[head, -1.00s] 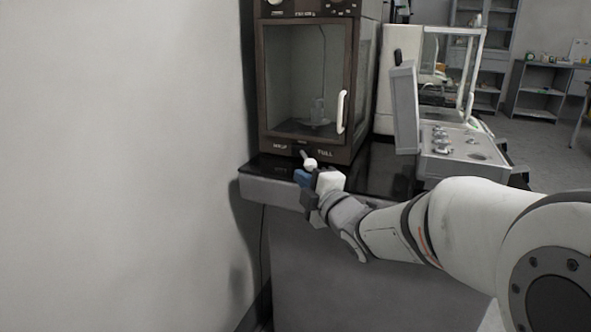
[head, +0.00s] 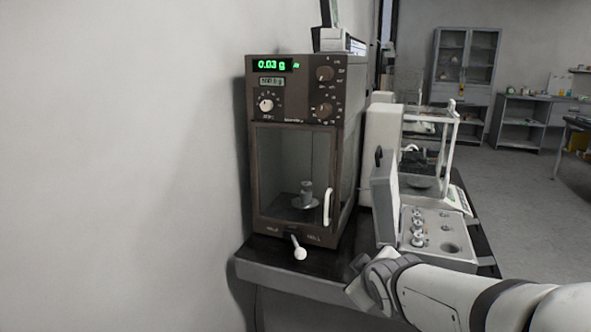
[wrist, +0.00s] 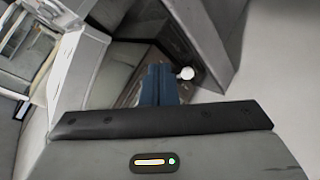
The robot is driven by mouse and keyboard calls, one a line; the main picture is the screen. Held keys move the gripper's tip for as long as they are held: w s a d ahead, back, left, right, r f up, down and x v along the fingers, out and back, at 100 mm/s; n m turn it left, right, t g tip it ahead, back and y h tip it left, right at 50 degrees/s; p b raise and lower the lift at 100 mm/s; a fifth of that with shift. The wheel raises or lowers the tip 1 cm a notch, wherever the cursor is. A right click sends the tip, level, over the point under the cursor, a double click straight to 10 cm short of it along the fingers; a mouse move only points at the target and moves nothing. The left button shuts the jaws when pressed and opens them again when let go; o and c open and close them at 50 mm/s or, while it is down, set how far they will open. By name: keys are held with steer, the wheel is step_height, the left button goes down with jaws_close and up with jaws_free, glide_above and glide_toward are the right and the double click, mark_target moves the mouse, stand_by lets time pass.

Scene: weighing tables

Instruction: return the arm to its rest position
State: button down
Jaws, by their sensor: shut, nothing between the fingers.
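My gripper (wrist: 158,85) shows in the wrist view as two blue fingers pressed together with nothing between them. In the head view my arm (head: 450,295) comes in from the lower right and its wrist end is by the table's front edge. The fingers do not show clearly there. A brown balance (head: 292,90) with a green display reading 0.03 g stands on the dark table. Its white-knobbed lever (head: 300,254) sticks out at the front base, left of my wrist and apart from it. A white knob (wrist: 186,73) shows beside the fingertips in the wrist view.
An open grey weight box (head: 440,255) sits right of the balance, close above my arm. A white glass-sided balance (head: 383,140) stands behind it. A plain wall (head: 120,160) closes off the left. Open floor (head: 530,220) lies to the right, with shelves at the back.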

steer(key=s+r+m+g+p, duration=0.4)
steer(key=s+r+p, duration=0.1)
steer(key=s, duration=0.3)
steer(key=s+d+r+m+g+p, duration=0.1)
steer(key=s+r+m+g+p, duration=0.3)
steer(key=s+p, duration=0.4)
steer(key=shift+s+r+m, duration=0.5)
steer(key=shift+s+r, duration=0.1)
steer(key=shift+s, duration=0.15)
